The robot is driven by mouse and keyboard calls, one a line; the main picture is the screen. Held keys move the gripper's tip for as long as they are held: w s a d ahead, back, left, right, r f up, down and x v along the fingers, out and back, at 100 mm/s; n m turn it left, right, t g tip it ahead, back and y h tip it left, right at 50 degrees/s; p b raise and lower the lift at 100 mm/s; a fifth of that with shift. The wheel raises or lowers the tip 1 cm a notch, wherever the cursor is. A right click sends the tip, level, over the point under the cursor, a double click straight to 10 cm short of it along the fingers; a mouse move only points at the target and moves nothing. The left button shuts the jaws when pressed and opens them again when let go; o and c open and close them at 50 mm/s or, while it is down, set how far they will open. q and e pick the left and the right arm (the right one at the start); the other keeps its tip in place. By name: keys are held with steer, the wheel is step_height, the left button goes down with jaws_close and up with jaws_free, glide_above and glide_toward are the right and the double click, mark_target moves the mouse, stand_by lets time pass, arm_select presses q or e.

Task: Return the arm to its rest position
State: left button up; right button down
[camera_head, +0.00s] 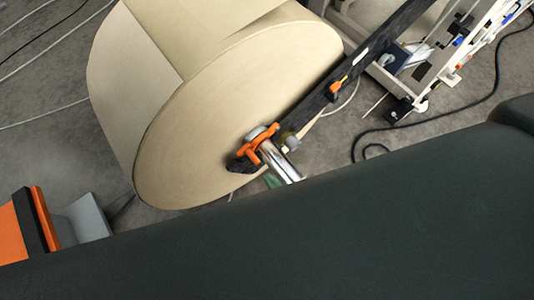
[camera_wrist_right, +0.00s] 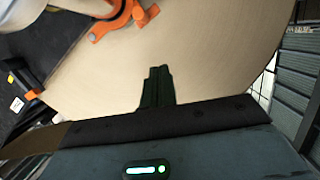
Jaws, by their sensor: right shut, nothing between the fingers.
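My right gripper (camera_wrist_right: 157,88) shows in the right wrist view, its dark fingers together with nothing between them. It is in front of the flat end face of the big kraft paper roll (camera_wrist_right: 205,60). An orange handle (camera_wrist_right: 122,18) is at the top of that view, apart from the fingers. In the head view the roll (camera_head: 240,110) lies on its side, with the orange handle (camera_head: 262,147) at its core beside a shiny metal shaft (camera_head: 279,163). A large dark arm link of mine covers the lower part and hides my right fingers there. My left gripper is not in view.
A long black bar (camera_head: 350,75) runs from the core to the upper right. A white frame (camera_head: 435,65) with small parts stands there. A black cable (camera_head: 440,122) lies on the grey floor. An orange and black block (camera_head: 35,220) is at the left edge.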

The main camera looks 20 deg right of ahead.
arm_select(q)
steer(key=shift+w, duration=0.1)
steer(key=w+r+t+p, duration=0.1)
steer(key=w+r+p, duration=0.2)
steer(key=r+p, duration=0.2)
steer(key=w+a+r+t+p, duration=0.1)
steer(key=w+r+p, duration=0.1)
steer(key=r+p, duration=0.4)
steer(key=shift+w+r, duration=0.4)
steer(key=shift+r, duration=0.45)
arm_select(e)
steer(key=s+d+r+g+h, duration=0.1)
steer(key=s+d+r, duration=0.2)
steer(key=s, duration=0.3)
steer(key=s+d+r+m+g+h, duration=0.1)
steer(key=s+d+r+g, duration=0.1)
steer(key=s+d+r, duration=0.2)
steer(key=s+d+r+m+g+h, duration=0.1)
steer(key=s+r, duration=0.4)
steer(key=s, duration=0.5)
steer(key=shift+d+g, duration=0.7)
steer(key=shift+d, duration=0.55)
